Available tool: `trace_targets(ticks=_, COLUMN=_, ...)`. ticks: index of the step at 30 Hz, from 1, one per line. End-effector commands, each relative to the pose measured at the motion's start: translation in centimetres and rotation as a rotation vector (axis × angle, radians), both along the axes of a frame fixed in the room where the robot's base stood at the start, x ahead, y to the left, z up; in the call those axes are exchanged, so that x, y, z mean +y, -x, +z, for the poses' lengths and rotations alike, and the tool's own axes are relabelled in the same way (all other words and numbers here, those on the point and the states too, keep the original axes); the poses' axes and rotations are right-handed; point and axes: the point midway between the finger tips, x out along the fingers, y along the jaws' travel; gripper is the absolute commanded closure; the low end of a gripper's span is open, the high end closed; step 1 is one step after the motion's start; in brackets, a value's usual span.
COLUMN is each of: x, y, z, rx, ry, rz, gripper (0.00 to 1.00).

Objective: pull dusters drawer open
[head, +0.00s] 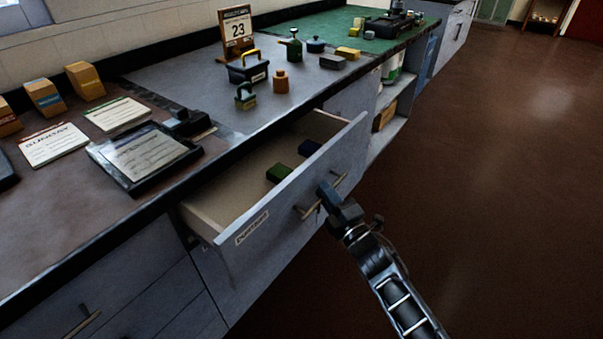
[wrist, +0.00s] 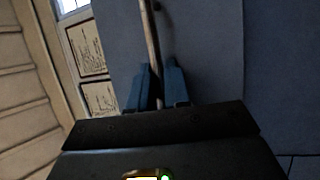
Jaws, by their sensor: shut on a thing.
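The dusters drawer (head: 290,203) is a grey-blue drawer with a label on its front, and it stands well out from the counter in the head view. My gripper (head: 326,194) is at the handle, in front of the drawer face. In the wrist view, its blue fingers (wrist: 158,88) are shut on the handle. The fingers hide part of the handle in the head view.
The countertop above holds a clipboard (head: 145,155), a calendar stand (head: 236,32), a black caddy (head: 248,70) and several small blocks and bottles. Open shelves (head: 388,125) stand beyond the drawer. The brown floor (head: 500,180) to the right is clear.

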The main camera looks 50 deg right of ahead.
Motion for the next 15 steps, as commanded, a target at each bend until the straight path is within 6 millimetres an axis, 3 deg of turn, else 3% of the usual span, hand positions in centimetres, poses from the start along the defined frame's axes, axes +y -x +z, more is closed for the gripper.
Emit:
trace_targets(ticks=6, x=-0.1, y=6.3, z=-0.2, rx=0.006, ry=-0.001, rz=0.0, gripper=1.0)
trace_targets(ticks=15, x=-0.3, y=13.2, z=-0.2, rx=0.004, ry=0.0, rz=0.001, gripper=1.0)
